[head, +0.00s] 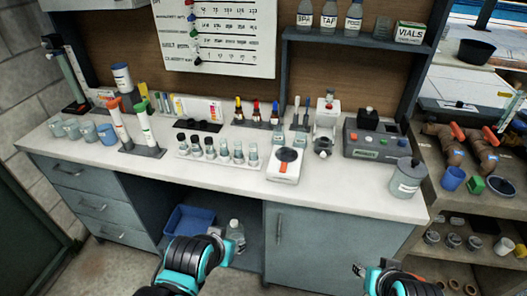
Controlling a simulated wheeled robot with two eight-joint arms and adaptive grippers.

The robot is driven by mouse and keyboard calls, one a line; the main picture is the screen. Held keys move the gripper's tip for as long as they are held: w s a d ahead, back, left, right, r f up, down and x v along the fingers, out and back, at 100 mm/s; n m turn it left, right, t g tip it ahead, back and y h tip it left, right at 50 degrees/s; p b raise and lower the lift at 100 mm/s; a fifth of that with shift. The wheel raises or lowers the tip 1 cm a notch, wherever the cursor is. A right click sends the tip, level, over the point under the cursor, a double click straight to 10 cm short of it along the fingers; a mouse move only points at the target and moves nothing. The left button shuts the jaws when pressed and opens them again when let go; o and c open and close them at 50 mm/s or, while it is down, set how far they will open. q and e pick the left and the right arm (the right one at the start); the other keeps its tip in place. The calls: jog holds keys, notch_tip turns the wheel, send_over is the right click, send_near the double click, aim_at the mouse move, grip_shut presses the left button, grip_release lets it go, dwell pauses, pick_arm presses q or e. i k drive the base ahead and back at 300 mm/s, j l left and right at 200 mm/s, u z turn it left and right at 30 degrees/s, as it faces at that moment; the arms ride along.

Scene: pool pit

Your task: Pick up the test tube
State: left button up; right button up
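Two tall tubes stand upright in a dark holder (141,149) at the left of the white counter. One tube has an orange cap (118,120) and the other a green cap (143,122). A white rack (205,162) beside them holds a row of small capped vials (224,150). I cannot tell which of these is the test tube. My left gripper (226,243) is low in front of the counter, apart from all of them. My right gripper (368,270) is at the bottom edge, in front of the cabinet door. The fingers of both are too unclear to read.
Several cups (72,128) stand at the counter's left end. Dropper bottles (256,112) stand behind the vials. A small scale (285,164), a grey meter box (376,140) and a lidded jar (406,178) are to the right. A shelf (355,38) overhangs the back. The counter's front strip is clear.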

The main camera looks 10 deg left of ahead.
aim_at(238, 144)
jog(key=i+j, duration=0.1)
jog(key=j, duration=0.55)
jog(key=i+j, duration=0.1)
jog(key=j, duration=0.55)
